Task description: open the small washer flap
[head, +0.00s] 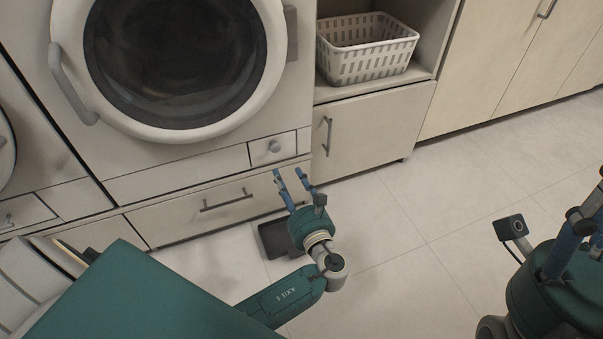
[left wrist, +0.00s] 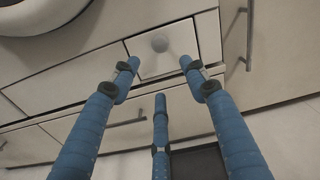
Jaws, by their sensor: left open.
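The small washer flap (head: 272,149) is a closed beige panel low on the washer's right side, with a round grey knob (head: 274,146). In the left wrist view the flap (left wrist: 179,57) and its knob (left wrist: 160,44) lie ahead, between and beyond my fingertips. My left gripper (head: 291,172) is open and empty, just below and in front of the flap, apart from the knob. Its blue fingers also show in the left wrist view (left wrist: 158,72). My right gripper (head: 590,205) is partly seen at the right edge; its fingertips are cut off.
The washer's round door (head: 57,65) is shut above the flap. A drawer with a bar handle (head: 227,200) lies below. A cabinet door (head: 365,130) stands to the right, under a white basket (head: 368,50). The tiled floor (head: 420,205) is clear between my arms.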

